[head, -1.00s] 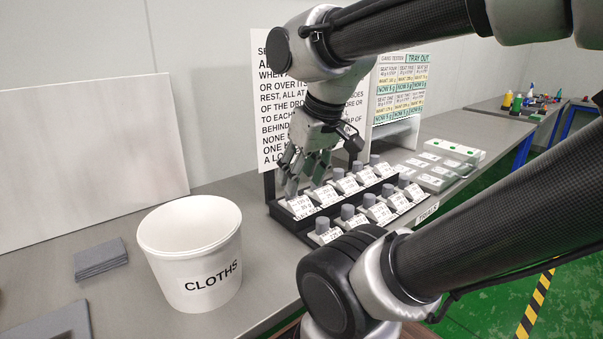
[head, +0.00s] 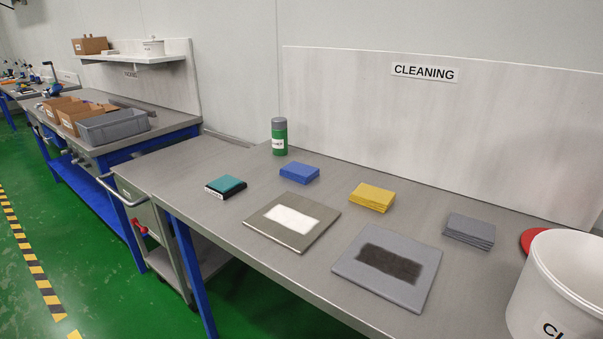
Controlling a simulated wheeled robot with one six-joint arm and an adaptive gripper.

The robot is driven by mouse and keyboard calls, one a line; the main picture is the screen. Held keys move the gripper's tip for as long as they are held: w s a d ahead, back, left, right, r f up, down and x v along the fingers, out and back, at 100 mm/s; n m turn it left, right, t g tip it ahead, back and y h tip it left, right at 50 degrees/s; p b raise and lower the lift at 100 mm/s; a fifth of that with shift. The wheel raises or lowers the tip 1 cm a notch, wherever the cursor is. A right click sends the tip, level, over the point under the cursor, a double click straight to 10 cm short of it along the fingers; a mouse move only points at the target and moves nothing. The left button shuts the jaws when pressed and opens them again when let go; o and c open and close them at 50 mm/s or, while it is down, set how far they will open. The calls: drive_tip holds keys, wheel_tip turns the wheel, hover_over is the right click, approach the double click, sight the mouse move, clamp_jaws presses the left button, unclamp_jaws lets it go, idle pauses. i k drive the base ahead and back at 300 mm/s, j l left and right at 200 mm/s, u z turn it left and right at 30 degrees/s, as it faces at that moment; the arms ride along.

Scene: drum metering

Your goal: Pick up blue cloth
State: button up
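A folded blue cloth (head: 299,173) lies flat on the grey cleaning table (head: 300,288), left of centre in the head view. It sits just in front of and to the right of a green bottle with a grey cap (head: 279,136). A teal and black pad (head: 226,187) lies to its left, and a stack of yellow cloths (head: 372,197) lies to its right. Nothing covers the blue cloth. My gripper is not in the head view now.
Two square plates, one with a white patch (head: 291,219) and one with a dark patch (head: 389,262), lie along the front. Grey cloths (head: 469,230), a red round thing (head: 533,241) and a white bucket (head: 568,285) stand right. A cart (head: 165,190) adjoins the table's left end.

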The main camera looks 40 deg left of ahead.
sight(299, 172)
drive_tip(key=k+j+u, duration=0.1)
drive_tip(key=j+u, duration=0.5)
drive_tip(key=u, duration=0.15)
drive_tip(key=j+u, duration=0.75)
drive_tip(key=k+l, duration=0.05)
